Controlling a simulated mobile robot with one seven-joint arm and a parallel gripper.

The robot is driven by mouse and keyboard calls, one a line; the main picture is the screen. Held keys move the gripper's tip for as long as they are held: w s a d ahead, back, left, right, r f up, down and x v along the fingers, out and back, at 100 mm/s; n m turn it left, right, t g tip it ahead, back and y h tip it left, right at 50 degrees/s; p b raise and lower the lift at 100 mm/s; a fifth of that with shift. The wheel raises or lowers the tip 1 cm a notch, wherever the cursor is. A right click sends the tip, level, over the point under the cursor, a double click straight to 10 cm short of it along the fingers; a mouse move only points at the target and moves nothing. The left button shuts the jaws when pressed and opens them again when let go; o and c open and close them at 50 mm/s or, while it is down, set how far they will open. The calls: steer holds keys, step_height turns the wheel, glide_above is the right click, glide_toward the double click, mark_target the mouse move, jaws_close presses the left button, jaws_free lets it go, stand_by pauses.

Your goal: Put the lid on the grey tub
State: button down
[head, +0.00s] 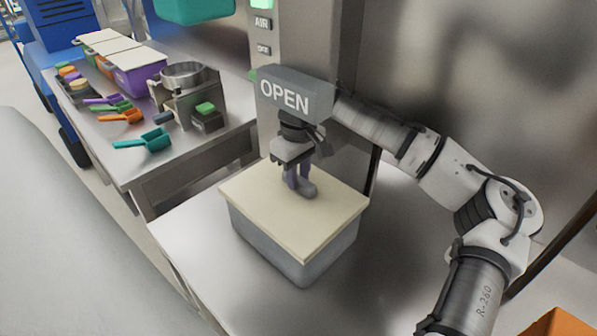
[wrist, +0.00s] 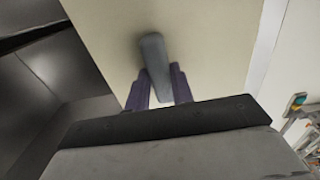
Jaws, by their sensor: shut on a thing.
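The grey tub (head: 292,264) stands on the metal table in the middle of the head view. The cream lid (head: 262,213) lies flat over the tub's top and covers its opening. It also fills much of the wrist view (wrist: 105,38). A grey handle (head: 307,190) rises from the lid's middle; the wrist view shows it (wrist: 153,58) between the two purple fingers. My gripper (head: 299,182) points down over the lid and is shut on the handle. Whether the lid's rim is fully seated all round cannot be told.
A grey box marked OPEN (head: 285,96) hangs just above my gripper, in front of a metal column. A side table (head: 190,150) at left holds coloured scoops, lidded bins (head: 137,72) and a scale with a metal bowl (head: 184,76). The table right of the tub is clear.

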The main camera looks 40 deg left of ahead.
steer(key=shift+f+p, duration=0.3)
steer(key=shift+p, duration=0.25)
stand_by(1.3)
steer(key=c, duration=1.1)
jaws_free()
steer(key=shift+o, duration=0.3)
steer(key=o, duration=0.5)
steer(key=shift+c, duration=0.2)
steer(key=shift+r, duration=0.1)
steer(key=shift+r+p, duration=3.45)
steer(key=shift+p, duration=0.1)
